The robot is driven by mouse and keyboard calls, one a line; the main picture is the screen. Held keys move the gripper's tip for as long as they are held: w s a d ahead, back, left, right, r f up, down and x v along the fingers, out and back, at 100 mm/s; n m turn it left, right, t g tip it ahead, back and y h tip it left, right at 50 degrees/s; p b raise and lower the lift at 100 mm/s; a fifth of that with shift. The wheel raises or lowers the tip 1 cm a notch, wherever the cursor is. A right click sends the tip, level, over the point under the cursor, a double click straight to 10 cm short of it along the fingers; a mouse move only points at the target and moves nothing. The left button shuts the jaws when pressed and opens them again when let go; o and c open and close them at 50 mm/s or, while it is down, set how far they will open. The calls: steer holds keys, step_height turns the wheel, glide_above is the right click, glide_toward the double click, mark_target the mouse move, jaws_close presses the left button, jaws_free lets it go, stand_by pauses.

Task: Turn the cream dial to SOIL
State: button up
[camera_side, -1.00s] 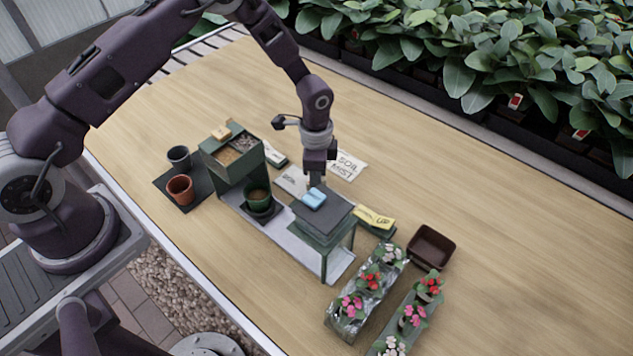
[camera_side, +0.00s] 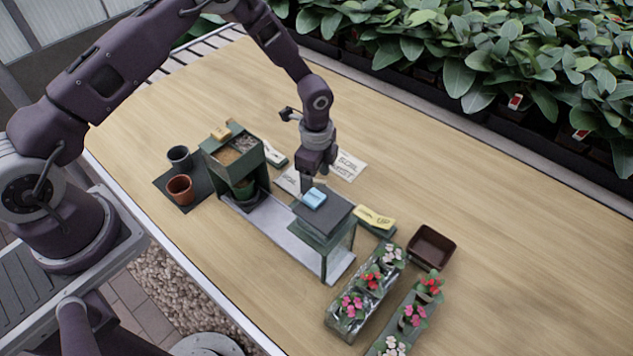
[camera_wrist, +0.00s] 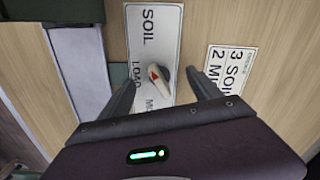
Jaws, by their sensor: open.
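The cream dial (camera_wrist: 160,84) sits on a white label plate (camera_wrist: 168,42) marked SOIL, LOAD and a partly hidden third word. Its red mark is at the upper end, towards the SOIL side; the exact setting is hard to tell. My gripper (camera_wrist: 161,78) is open, with one finger on each side of the dial; contact cannot be told. In the side view my gripper (camera_side: 306,188) is low behind the dark-topped stand, and the dial is hidden.
Two pots are at left. The table behind is clear.

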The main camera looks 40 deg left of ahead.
steer(key=shift+r, duration=0.1)
stand_by(0.3)
steer(key=shift+r, duration=3.4)
steer(key=shift+r, duration=0.15)
steer(key=s+a+r+n+t+y, duration=0.1)
steer(key=s+a+r+n, duration=0.2)
steer(key=r, duration=0.8)
steer(key=s+a+r+n+t, duration=0.1)
steer(key=s+r+n, duration=0.25)
steer(key=r, duration=0.65)
steer(key=s+r+n+t, duration=0.1)
steer(key=s+r+n, duration=0.3)
steer(key=s, duration=0.7)
steer(key=s+a+r+n+t+h, duration=0.1)
steer(key=s+r+n, duration=0.3)
steer(key=s, duration=0.6)
steer(key=shift+s+a+n+t, duration=0.15)
steer(key=shift+s+n+t, duration=0.2)
steer(key=shift+t, duration=0.45)
